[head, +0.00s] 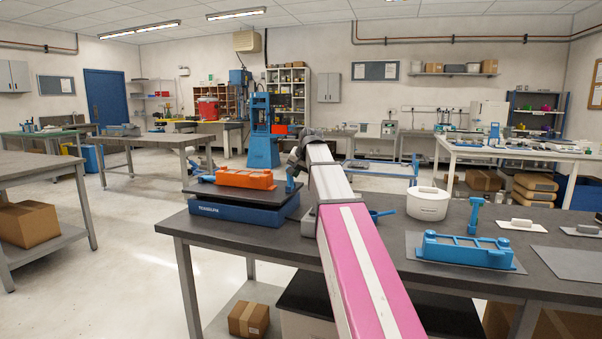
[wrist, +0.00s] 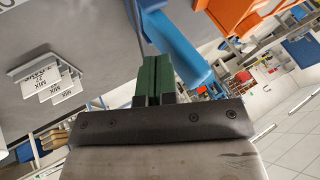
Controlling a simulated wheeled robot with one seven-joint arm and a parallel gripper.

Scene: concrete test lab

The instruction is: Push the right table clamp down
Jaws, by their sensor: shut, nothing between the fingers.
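An orange fixture (head: 244,178) lies on a black plate (head: 228,191) on top of a blue base (head: 240,212). A blue upright clamp (head: 290,184) stands at the plate's right end, and a smaller blue part (head: 207,179) sits at its left end. My gripper (head: 296,162) is at the right clamp's top, partly hidden by my arm. In the wrist view its green fingers (wrist: 153,78) are shut and empty, close beside a blue bar (wrist: 178,48); I cannot tell whether they touch. The orange fixture (wrist: 233,17) shows beyond the bar.
On the dark table (head: 400,258), a white tub (head: 428,203) stands right of my arm. A second blue fixture (head: 465,251) and a blue post (head: 474,216) are farther right. A blue handled part (head: 380,214) is close to the arm. White labelled boxes (wrist: 48,80) show in the wrist view.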

